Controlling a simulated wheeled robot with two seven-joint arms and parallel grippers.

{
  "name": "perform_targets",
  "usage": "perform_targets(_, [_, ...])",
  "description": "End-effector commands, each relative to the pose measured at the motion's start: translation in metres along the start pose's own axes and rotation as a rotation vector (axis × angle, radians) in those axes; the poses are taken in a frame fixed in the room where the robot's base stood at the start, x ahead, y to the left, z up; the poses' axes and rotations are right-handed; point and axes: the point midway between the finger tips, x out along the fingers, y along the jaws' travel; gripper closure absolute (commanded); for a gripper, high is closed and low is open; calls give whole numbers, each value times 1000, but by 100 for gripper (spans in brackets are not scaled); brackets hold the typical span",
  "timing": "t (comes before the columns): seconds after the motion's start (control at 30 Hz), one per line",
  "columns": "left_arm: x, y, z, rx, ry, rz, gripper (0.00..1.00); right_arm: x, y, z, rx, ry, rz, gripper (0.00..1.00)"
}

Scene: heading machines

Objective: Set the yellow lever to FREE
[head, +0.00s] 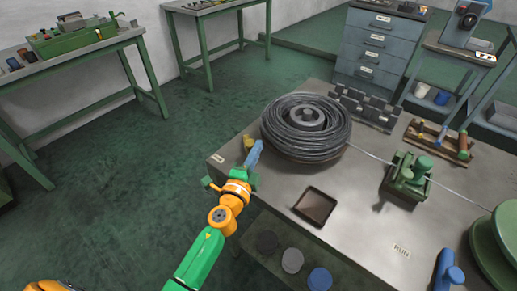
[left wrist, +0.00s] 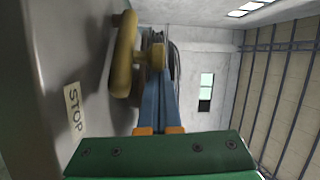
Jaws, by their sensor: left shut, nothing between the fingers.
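The yellow lever (head: 248,141) shows small at the left edge of the bench in the head view. In the left wrist view the lever (left wrist: 124,55) is large, a rounded yellow bar with a round knob or hub on its right. A STOP label (left wrist: 74,110) is on the grey face left of it. My left gripper (head: 257,148) has blue fingers held together, empty. In the left wrist view its fingertips (left wrist: 159,80) overlap the lever's right part; I cannot tell whether they touch. No FREE label is readable. My right gripper is not in view.
A wire coil (head: 305,122) stands on the grey bench behind the lever, beside a brown tray (head: 315,206). A green clamp block (head: 408,178) and a blue upright part (head: 447,270) are further right. Open floor (head: 130,200) lies left of the bench.

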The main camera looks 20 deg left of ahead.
Motion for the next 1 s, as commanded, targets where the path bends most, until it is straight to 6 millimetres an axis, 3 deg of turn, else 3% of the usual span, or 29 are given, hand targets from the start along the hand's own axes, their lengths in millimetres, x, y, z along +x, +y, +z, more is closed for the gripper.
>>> perform_targets(0.73, [-10,-2,16,-6,188,28,100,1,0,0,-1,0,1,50])
perform_targets(1.0, [-17,0,36,-14,401,58,100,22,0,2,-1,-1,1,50])
